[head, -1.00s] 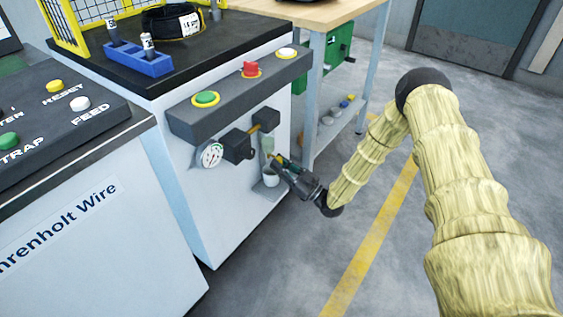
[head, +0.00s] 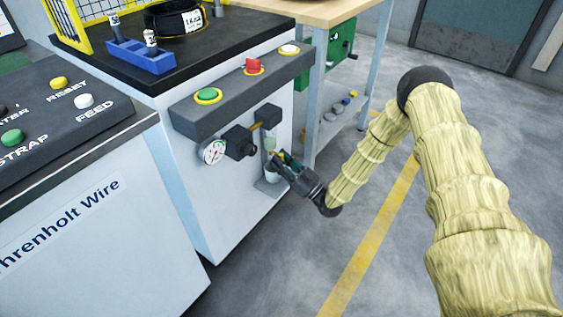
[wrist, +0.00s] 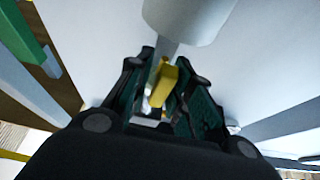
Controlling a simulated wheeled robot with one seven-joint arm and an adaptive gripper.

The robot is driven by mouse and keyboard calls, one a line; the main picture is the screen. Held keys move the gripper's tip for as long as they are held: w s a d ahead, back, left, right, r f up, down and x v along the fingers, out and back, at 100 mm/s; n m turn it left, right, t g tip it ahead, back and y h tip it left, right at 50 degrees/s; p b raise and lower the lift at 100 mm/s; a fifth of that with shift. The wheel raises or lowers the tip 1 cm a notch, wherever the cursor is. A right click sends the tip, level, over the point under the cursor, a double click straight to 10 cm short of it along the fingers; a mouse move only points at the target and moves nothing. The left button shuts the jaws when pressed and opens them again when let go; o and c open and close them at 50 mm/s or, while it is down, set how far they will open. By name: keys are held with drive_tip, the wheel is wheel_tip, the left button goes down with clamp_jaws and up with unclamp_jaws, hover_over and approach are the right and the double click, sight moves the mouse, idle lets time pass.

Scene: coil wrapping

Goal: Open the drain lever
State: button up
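The drain lever (wrist: 169,82) is a small yellow piece just below a pale grey cylinder (wrist: 190,18) in the wrist view. My gripper (wrist: 166,84) is open, with one dark green-padded finger on each side of the lever. I cannot tell whether either finger touches it. In the head view my gripper (head: 278,160) is at the lower end of the clear filter bowl (head: 270,139) on the white machine's side. The lever cannot be made out clearly there, as the fingers cover that spot.
A pressure gauge (head: 213,151) and a black regulator block (head: 240,143) sit left of the bowl. A grey button panel (head: 235,92) juts out above. A small cup (head: 272,177) stands on a ledge below my gripper. The workbench leg (head: 311,120) is close behind; open floor lies right.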

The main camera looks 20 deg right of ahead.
drive_tip(key=shift+o, duration=0.6)
drive_tip(key=shift+f, duration=0.1)
drive_tip(key=shift+s, duration=0.15)
drive_tip(key=v, duration=1.1)
drive_tip(key=shift+s+d+f, duration=0.15)
drive_tip(key=shift+s+d, duration=0.05)
drive_tip(key=shift+d, duration=0.1)
